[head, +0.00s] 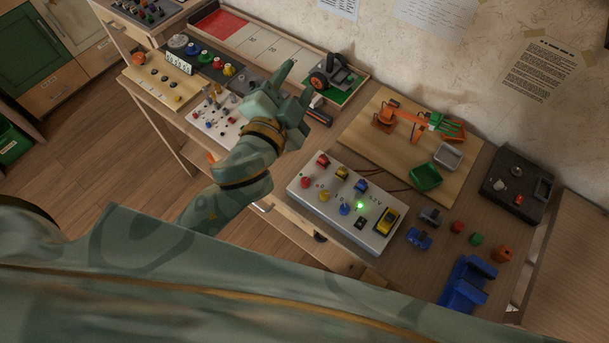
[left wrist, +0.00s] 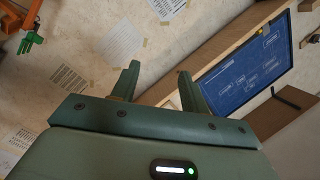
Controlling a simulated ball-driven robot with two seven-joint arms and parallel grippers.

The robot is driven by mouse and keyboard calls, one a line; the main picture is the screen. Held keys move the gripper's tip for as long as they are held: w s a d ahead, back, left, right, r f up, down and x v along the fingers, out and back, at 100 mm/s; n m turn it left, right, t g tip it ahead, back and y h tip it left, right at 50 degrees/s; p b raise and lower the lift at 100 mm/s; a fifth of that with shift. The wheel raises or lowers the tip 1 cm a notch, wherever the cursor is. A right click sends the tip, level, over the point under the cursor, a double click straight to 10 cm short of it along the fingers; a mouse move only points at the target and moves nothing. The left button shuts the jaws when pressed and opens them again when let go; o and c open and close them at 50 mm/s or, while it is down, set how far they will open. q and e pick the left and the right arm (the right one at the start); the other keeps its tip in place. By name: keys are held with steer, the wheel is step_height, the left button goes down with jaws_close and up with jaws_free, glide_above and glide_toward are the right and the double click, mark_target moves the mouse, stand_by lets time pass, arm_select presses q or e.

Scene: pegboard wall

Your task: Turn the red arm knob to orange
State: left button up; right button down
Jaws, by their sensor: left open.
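A white control box (head: 330,211) lies on the bench, tilted in the picture. It carries a red knob (head: 323,160), a yellow knob (head: 342,173) and a blue knob (head: 361,186). A lower row of red, yellow and blue controls and a lit green light (head: 360,206) also show. I cannot read the knob markings or settings. A small orange arm (head: 406,116) with a green claw stands on a wooden board. My left gripper (head: 294,84) is open and empty, above the bench left of the box and apart from it. The left wrist view shows its spread fingers (left wrist: 158,88). My right gripper is not in view.
A green tray (head: 426,177) and a grey tray (head: 447,156) sit by the orange arm. A wheeled toy (head: 333,72) stands behind my left gripper. Several blocks and a blue holder (head: 467,287) lie right of the box. A wall rises behind the bench.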

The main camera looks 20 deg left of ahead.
arm_select(q)
steer(key=s+d+r+m+g+h, duration=0.1)
steer(key=s+d+r+m+h, duration=0.2)
steer(key=d+r+m+h, duration=1.1)
steer(key=s+d+f+m+g+h, duration=0.5)
steer(key=s+d+m+g, duration=0.55)
steer(key=g, duration=0.55)
steer(key=m+y, duration=0.3)
steer(key=y, duration=1.7)
glide_above(306, 180)
step_height(306, 180, down, 21)
steer(key=shift+g, duration=0.4)
step_height(306, 180, down, 15)
steer(key=b, duration=0.3)
steer(key=shift+s+r, duration=0.1)
steer(key=shift+r, duration=0.05)
steer(key=shift+f, duration=0.5)
